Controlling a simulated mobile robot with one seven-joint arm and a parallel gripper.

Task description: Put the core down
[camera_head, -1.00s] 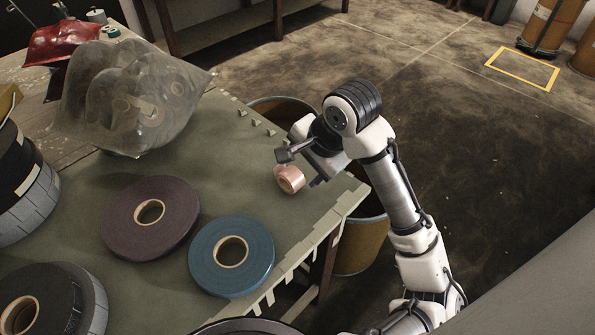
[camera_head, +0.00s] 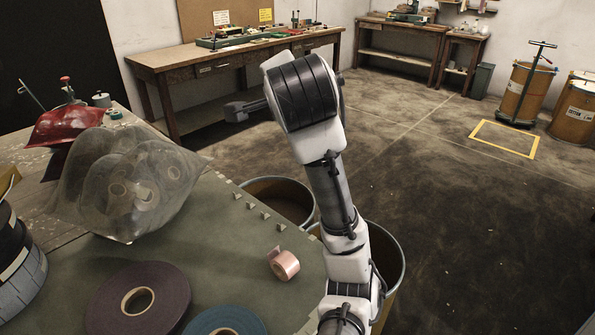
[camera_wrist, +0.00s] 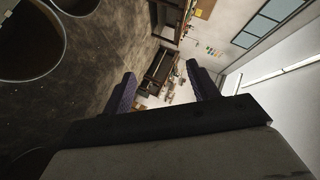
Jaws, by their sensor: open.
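A small pink tape roll on its core (camera_head: 284,265) rests on the green-topped table (camera_head: 215,262), near its right edge. A loose tape end sticks up from it. My gripper (camera_head: 238,110) is raised well above the table and apart from the roll; its fingers point left in the head view. In the wrist view my gripper (camera_wrist: 163,88) shows two separated purple-grey fingers with nothing between them. The roll does not show in the wrist view.
A purple roll (camera_head: 165,284) and a blue roll (camera_head: 255,326) lie flat at the table's front. A clear bag of rolls (camera_head: 140,190) sits at the left. Drums (camera_head: 285,186) stand beside the table's right edge.

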